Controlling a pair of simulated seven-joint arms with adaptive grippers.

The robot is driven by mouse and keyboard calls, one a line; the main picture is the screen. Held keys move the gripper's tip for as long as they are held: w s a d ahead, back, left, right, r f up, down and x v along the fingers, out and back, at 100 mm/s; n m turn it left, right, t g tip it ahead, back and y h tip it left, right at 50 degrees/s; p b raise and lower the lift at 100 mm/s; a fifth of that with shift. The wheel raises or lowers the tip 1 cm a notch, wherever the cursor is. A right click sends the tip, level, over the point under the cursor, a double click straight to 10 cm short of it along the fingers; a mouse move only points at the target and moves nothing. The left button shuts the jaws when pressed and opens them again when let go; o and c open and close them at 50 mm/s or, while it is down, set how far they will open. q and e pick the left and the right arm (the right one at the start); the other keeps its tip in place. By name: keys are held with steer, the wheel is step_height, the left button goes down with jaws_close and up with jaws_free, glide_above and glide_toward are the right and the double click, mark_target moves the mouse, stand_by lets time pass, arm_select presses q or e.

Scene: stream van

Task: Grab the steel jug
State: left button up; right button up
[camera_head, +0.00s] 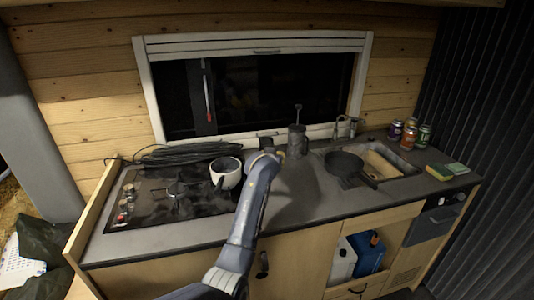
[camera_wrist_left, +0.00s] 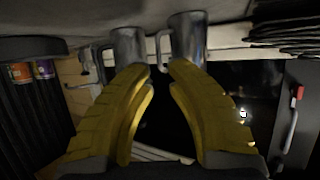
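Two steel jug-like vessels show upside down in the left wrist view, one (camera_wrist_left: 129,45) left of the middle and one (camera_wrist_left: 189,38) just right of it. Each has a handle on its left side there. In the head view one steel vessel (camera_head: 297,143), with a plunger-like rod on top, stands on the counter by the window; the other is hidden or unclear behind my arm. My left gripper (camera_wrist_left: 160,75) has yellow fingers spread apart with nothing between them, the vessels beyond the tips. In the head view the left gripper (camera_head: 268,143) is left of the rod-topped vessel.
A white pot (camera_head: 226,174) sits on the hob (camera_head: 150,203) at the left, with coiled black cable (camera_head: 180,152) behind. A dark pan (camera_head: 345,162) lies by the sink (camera_head: 393,162) at the right. Several cans (camera_head: 409,137) and a sponge (camera_head: 439,173) are farther right.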

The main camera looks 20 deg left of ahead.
arm_select(q)
steer(key=shift+x, duration=4.15)
steer(key=shift+c, duration=0.2)
jaws_close()
steer(key=shift+r, duration=0.25)
